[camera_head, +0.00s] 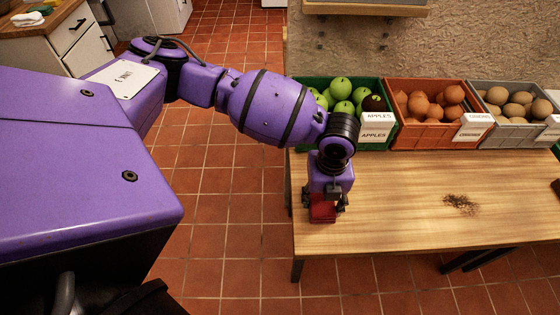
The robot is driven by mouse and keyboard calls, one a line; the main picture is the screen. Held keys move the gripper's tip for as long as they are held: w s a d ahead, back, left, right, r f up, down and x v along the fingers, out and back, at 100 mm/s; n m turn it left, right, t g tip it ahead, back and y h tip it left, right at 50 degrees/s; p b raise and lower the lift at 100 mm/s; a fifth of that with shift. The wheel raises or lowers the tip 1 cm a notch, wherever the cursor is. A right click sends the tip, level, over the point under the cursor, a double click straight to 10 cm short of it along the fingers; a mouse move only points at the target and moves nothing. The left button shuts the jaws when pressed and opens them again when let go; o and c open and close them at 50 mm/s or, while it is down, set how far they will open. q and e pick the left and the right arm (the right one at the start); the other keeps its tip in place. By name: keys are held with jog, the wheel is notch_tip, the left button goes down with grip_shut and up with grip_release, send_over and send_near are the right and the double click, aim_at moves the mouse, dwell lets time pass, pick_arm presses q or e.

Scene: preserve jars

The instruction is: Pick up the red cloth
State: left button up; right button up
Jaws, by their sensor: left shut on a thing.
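The red cloth (322,212) is a small folded red piece near the left end of the wooden table (410,205). My left gripper (324,207) points down over it, with a dark finger at each side of the cloth, and is shut on it. The gripper's body hides the cloth's far part. I cannot tell whether the cloth still touches the table. My right gripper is not in view.
Along the table's back stand a green crate (299,138) of apples, an orange crate (425,139) of brown round produce and a grey crate (512,137). A dark crumbly patch (461,204) lies on the table's right part. The middle is clear.

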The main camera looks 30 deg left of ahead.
pick_arm(q)
jog(key=shift+w+r, duration=0.1)
jog(key=shift+r, duration=0.05)
jog(key=shift+r, duration=0.25)
notch_tip(320, 180, up, 2)
jog(key=shift+r, duration=0.2)
jog(key=d+r, duration=0.1)
jog(key=s+d+r, duration=0.1)
jog(key=r, duration=0.1)
jog(key=s+d+r, duration=0.1)
jog(key=d+r, duration=0.1)
jog(key=shift+s+r, duration=0.1)
jog(key=shift+r, duration=0.05)
jog(key=s+d+r, duration=0.4)
jog(key=s+d, duration=0.1)
jog(key=d, duration=0.3)
jog(key=shift+r, duration=0.3)
